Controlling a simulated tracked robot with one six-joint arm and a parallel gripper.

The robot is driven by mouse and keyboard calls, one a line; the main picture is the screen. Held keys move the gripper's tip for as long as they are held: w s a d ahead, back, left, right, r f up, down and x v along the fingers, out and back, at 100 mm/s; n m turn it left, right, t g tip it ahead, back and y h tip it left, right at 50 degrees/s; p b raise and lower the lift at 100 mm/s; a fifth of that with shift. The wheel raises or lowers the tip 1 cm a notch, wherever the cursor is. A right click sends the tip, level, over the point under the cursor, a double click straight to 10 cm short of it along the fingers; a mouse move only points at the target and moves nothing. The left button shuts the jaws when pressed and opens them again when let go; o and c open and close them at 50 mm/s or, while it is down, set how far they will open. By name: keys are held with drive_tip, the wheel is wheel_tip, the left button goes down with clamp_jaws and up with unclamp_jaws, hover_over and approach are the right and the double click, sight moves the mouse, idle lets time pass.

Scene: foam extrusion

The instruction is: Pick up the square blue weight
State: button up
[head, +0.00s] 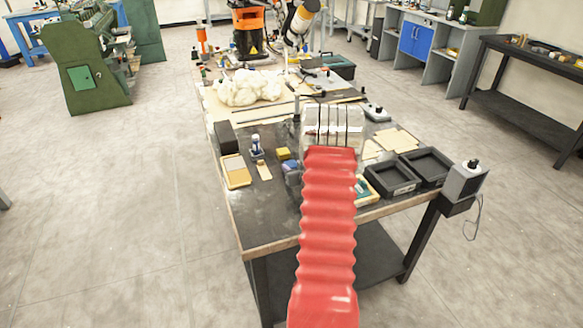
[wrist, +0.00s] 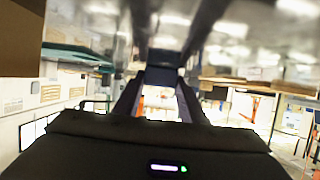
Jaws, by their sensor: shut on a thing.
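In the wrist view, the two long fingers of my gripper (wrist: 160,82) close in on a small dark, square-faced block (wrist: 160,75) held between their tips. Its face looks almost black, with a faint blue tint, so I cannot be sure of its colour. Behind it is the room, not the tabletop. In the head view my red arm covers the middle of the table, and the fingertips and held block cannot be made out. A small blue block (head: 291,168) lies on the table just left of my arm, beside a small yellow block (head: 283,154).
On the table (head: 262,222) stand two black trays (head: 392,180) at right, a yellow-edged tray (head: 236,171) and a black block (head: 226,137) at left, and white foam (head: 248,87) farther back. The table's near left corner is bare.

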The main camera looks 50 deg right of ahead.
sight(292, 166)
drive_tip(key=shift+c, duration=0.9)
drive_tip(key=shift+r, duration=0.15)
clamp_jaws()
wheel_tip(292, 166, up, 10)
drive_tip(key=shift+w, duration=0.1)
drive_tip(key=w+a+r+n+t+y, duration=0.1)
drive_tip(key=w+a, duration=0.3)
drive_tip(key=a, duration=0.5)
drive_tip(key=w+a+r+n+y, duration=0.1)
drive_tip(key=w+a, duration=0.4)
drive_tip(key=a, duration=0.5)
drive_tip(key=w+a+r+n+t+y, duration=0.15)
drive_tip(key=w+a, duration=0.25)
drive_tip(key=a, duration=0.5)
drive_tip(key=s+a+n+y, duration=0.1)
drive_tip(key=a, duration=1.4)
drive_tip(key=s+a+r+n+y, duration=0.1)
drive_tip(key=s+a+y, duration=0.1)
drive_tip(key=a, duration=1.3)
drive_tip(key=shift+a+r+n, duration=0.15)
drive_tip(key=shift+n, duration=0.2)
